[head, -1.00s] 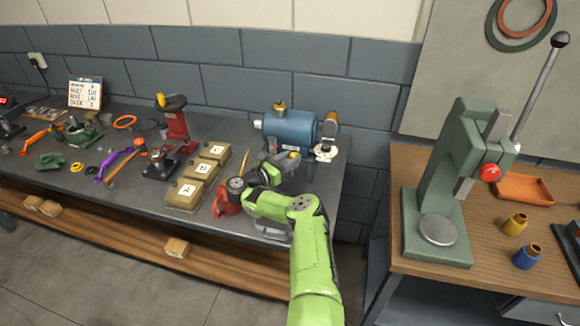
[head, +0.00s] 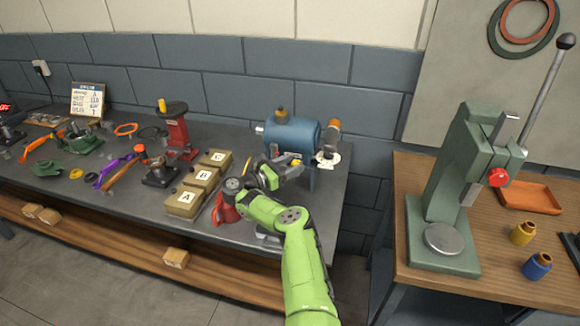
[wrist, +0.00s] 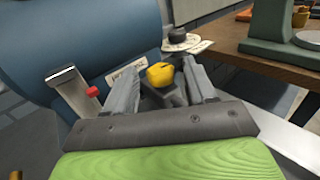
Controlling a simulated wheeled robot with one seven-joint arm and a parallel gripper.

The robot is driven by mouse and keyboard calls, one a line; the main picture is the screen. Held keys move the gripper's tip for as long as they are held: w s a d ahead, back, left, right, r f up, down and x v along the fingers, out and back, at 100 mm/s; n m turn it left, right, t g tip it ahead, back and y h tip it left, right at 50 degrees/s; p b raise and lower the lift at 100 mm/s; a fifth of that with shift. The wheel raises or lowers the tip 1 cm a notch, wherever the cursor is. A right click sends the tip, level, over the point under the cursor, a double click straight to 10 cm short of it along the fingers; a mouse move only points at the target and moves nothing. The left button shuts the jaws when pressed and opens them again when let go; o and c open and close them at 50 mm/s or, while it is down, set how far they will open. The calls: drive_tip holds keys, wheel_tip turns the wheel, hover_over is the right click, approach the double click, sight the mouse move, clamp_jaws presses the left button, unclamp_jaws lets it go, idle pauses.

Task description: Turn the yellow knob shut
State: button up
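A yellow knob (wrist: 160,75) sits on a dark grey fitting, beside the lower side of a blue tank (wrist: 65,40). A small yellow spot, likely the same knob (head: 296,161), shows at my gripper's tip in the head view, below the blue tank (head: 291,132). My gripper (head: 288,166) points toward it. In the wrist view my gripper (wrist: 165,82) has its two grey fingers apart, one on each side of the knob. Gaps show between knob and fingers, and I see no contact. The lower part of the fitting is hidden by my gripper.
Lettered tan boxes (head: 199,176) and a red object (head: 226,210) stand left of my gripper on the grey bench. A red stand (head: 178,132) with a yellow top is farther back. A green press (head: 452,190) stands on the wooden table at right.

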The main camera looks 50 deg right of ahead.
drive_tip(key=shift+a+f, duration=0.1)
drive_tip(key=p+v, duration=1.3)
drive_tip(key=v, duration=0.2)
drive_tip(key=shift+a+p, duration=0.35)
drive_tip(key=shift+w, duration=0.1)
